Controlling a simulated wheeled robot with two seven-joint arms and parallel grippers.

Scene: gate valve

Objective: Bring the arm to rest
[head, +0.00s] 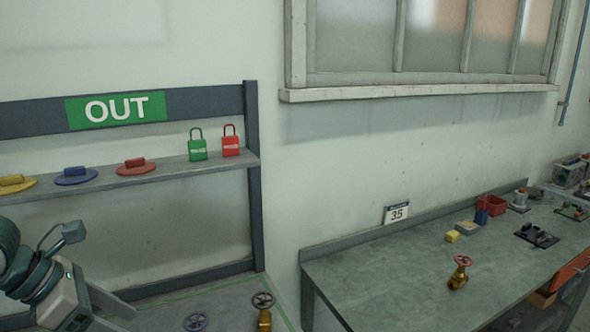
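My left arm comes in at the lower left, in front of the shelf unit. Its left gripper (112,312) is at the bottom edge and partly cut off, so I cannot tell whether it is open or shut. No held object shows at it. My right arm and gripper are out of view. A brass valve with a dark handwheel (264,311) stands on the lower surface to the right of my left gripper, apart from it. A grey-blue handwheel (196,322) shows between them, cut by the bottom edge.
A shelf (215,167) under a green OUT sign (115,109) holds yellow, blue and red discs with handles, a green padlock (198,145) and a red padlock (231,141). The right workbench (385,279) bears a brass valve with a red handwheel (460,272), a 35 sign (396,214) and bins.

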